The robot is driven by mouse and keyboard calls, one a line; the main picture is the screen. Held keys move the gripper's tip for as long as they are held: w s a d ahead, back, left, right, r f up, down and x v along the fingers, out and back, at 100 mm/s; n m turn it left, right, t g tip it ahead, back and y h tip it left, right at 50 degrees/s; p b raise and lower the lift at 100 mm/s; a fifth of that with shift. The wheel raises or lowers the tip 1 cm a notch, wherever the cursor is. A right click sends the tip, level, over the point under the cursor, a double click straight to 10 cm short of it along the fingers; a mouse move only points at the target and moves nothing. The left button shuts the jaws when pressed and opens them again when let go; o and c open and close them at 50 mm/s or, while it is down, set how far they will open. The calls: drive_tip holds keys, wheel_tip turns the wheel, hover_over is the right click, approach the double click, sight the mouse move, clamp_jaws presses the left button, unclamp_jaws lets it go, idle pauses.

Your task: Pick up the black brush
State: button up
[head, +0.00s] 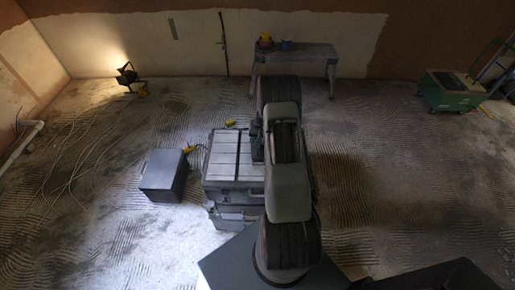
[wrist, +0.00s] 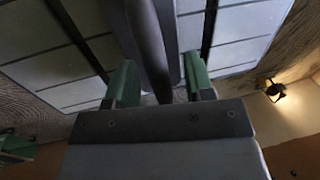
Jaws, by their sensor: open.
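A long dark bar, which looks like the black brush (wrist: 148,40), runs between my gripper's fingers in the wrist view. It lies over the grey ribbed lid of a tool case (wrist: 250,20). My gripper (wrist: 160,63) has green fingers, which are apart, one on each side of the bar. I cannot tell whether either finger touches it. In the head view the tool case (head: 222,158) stands in the middle of the floor, and my arm covers its right side. I cannot make out the brush there.
A dark box (head: 163,172) stands left of the case. A small yellow item (head: 230,122) lies behind it. A lit work lamp (head: 127,75) is at back left, a trestle bench (head: 300,56) at the back wall, a green machine (head: 450,90) at back right. Cables lie on the left floor.

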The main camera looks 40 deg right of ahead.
drive_tip(key=shift+c, duration=0.5)
clamp_jaws()
